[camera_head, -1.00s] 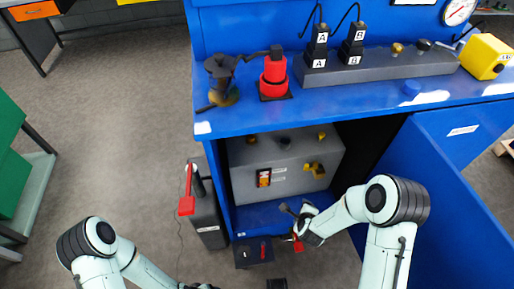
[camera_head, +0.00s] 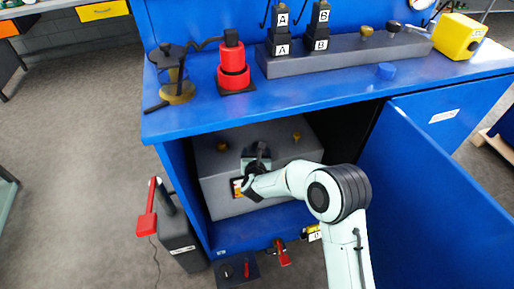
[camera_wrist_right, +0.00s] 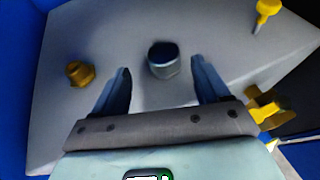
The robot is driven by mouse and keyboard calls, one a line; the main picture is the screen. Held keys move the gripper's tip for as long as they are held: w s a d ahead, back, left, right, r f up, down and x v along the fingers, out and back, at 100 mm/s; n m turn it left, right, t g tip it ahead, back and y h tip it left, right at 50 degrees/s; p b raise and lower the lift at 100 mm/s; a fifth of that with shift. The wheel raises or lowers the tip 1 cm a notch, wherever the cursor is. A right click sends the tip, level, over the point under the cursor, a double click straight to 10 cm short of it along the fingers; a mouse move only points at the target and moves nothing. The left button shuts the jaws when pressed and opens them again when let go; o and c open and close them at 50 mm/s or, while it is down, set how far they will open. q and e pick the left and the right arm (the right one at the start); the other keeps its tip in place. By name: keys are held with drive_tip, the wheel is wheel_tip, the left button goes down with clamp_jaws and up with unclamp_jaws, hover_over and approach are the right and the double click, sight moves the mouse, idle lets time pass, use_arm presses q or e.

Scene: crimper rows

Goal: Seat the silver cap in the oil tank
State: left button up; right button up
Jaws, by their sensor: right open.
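The oil tank (camera_head: 285,170) is a grey box inside the blue cabinet; its flat top fills much of the right wrist view (camera_wrist_right: 105,35). A short silver-grey cylinder with a dark top (camera_wrist_right: 162,60), which looks like the silver cap, stands upright on the tank top. Whether it is seated in an opening cannot be told. My right gripper (camera_head: 256,160) is over the tank top. In the wrist view the gripper (camera_wrist_right: 161,76) is open, with one finger on each side of the cylinder and gaps between. In the head view my gripper hides the cylinder. My left gripper is out of view.
Brass-coloured fittings (camera_wrist_right: 80,73) and (camera_wrist_right: 267,8) stand on the tank top, and a yellow valve (camera_wrist_right: 264,108) is at its edge. The blue worktop (camera_head: 330,92) overhangs the tank. The open blue door (camera_head: 425,200) is right of my arm. A grey can (camera_head: 180,240) stands left.

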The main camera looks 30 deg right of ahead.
drive_tip(key=shift+d+r+b+x, duration=0.15)
drive_tip(key=shift+x, duration=1.4)
drive_tip(key=shift+d+r+b+x, duration=0.1)
drive_tip(key=shift+r+b+x, duration=0.05)
drive_tip(key=shift+x, duration=1.45)
drive_tip(key=c, duration=1)
drive_tip(key=shift+s, duration=0.1)
